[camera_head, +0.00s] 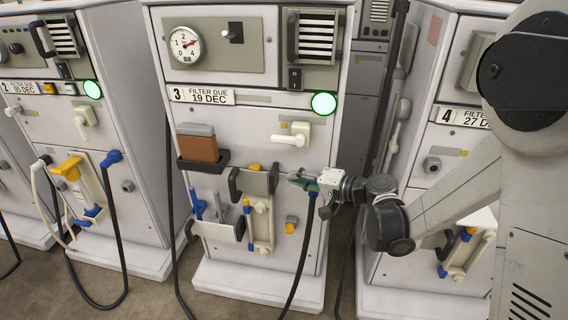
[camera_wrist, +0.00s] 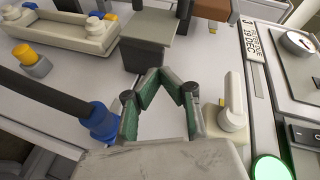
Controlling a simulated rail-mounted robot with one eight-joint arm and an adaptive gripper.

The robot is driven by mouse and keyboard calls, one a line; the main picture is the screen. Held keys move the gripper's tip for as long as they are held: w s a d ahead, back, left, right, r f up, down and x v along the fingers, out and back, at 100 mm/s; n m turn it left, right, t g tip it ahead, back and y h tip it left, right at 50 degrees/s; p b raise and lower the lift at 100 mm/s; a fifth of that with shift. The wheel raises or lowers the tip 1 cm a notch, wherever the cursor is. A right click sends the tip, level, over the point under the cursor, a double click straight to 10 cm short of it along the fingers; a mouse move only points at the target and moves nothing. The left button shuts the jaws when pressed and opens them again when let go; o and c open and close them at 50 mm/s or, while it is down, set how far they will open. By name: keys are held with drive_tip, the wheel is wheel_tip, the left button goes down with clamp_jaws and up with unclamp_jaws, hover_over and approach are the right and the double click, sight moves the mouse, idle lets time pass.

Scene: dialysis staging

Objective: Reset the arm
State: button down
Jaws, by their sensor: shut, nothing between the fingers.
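My gripper (camera_head: 293,176) is in front of the machine marked 3 (camera_head: 258,118), at the end of my arm, which reaches in from the right. It points left, close to a dark grey bracket (camera_head: 240,181). In the wrist view, the green-padded fingers of my gripper (camera_wrist: 158,73) meet at their tips, with nothing held between them. The blue hose connector (camera_wrist: 98,121) shows left of the fingers. The white lever handle (camera_wrist: 232,105) shows right of them. I cannot tell whether the fingers touch the machine.
Machine 2 (camera_head: 65,133) stands at the left and machine 4 (camera_head: 418,150) at the right, partly behind my arm. A black hose (camera_head: 302,245) hangs below my gripper. A brown block (camera_head: 199,149) sits in a holder on machine 3. Bare floor (camera_head: 150,295) shows in front.

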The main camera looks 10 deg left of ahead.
drive_tip(key=s+d+r+h, duration=0.3)
drive_tip(key=s+d+h, duration=0.2)
drive_tip(key=s+d, duration=0.45)
drive_tip(key=s+d+r+t+h, duration=0.1)
drive_tip(key=s+d+r+h, duration=0.25)
drive_tip(key=s+d, duration=0.6)
drive_tip(key=s+d+r+h, duration=0.2)
drive_tip(key=s+d+h, duration=0.5)
drive_tip(key=d, duration=0.5)
wheel_tip(320, 180, up, 15)
drive_tip(key=y+p, duration=0.1)
drive_tip(key=p, duration=1.3)
drive_tip(key=shift+s+d+f+n+t+p, duration=0.15)
drive_tip(key=shift+s+d+n+t+p, duration=0.05)
drive_tip(key=shift+s+n+t+p, duration=0.15)
drive_tip(key=shift+w, duration=0.1)
